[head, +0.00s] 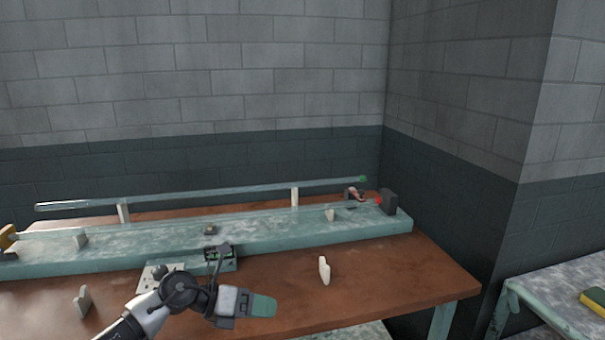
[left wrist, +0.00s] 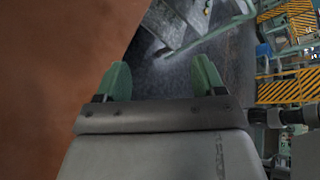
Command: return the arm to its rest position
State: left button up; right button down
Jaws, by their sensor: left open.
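My left gripper (head: 262,305) is over the front part of the brown table, its arm coming in from the lower left. In the left wrist view its two green fingers (left wrist: 162,82) stand apart with nothing between them. Beyond them that view shows the table edge and the dark floor. A long glass tube (head: 230,191) lies across upright supports at the back of the table. My right gripper is in neither view.
A long teal bench (head: 290,228) runs along the brown table (head: 400,270). Pale upright pieces (head: 324,270) (head: 82,302) stand at its front. A small device (head: 218,256) sits at the bench's front edge. Another table with a yellow-green block (head: 593,303) is at the right.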

pick_arm(q)
jog(key=s+d+r+n+t+h, duration=0.4)
jog(key=d+n+t, duration=0.1)
jog(key=n+t, duration=0.5)
jog(key=s+a+f+n+g+y, duration=0.1)
jog(key=s+a+f+n+y, duration=0.7)
jog(key=n, duration=0.5)
jog(key=s+a+f+n+y, duration=0.6)
jog(key=n+y, duration=0.3)
jog(key=n, duration=0.4)
jog(key=s+a+f+n+g, duration=0.1)
jog(key=s+f+n+g, duration=0.15)
jog(key=s+g, duration=0.4)
jog(key=s+a+f+n+g, duration=0.1)
jog(key=s+a+f+g, duration=0.2)
jog(key=s, duration=0.7)
notch_tip(320, 180, down, 26)
jog(key=s+d, duration=0.1)
jog(key=s+a+f+g, duration=0.2)
jog(key=s+f, duration=1.3)
jog(key=s, duration=0.1)
jog(key=shift+a+f+p, duration=0.15)
jog(key=shift+a+p, duration=0.15)
jog(key=shift+p, duration=0.05)
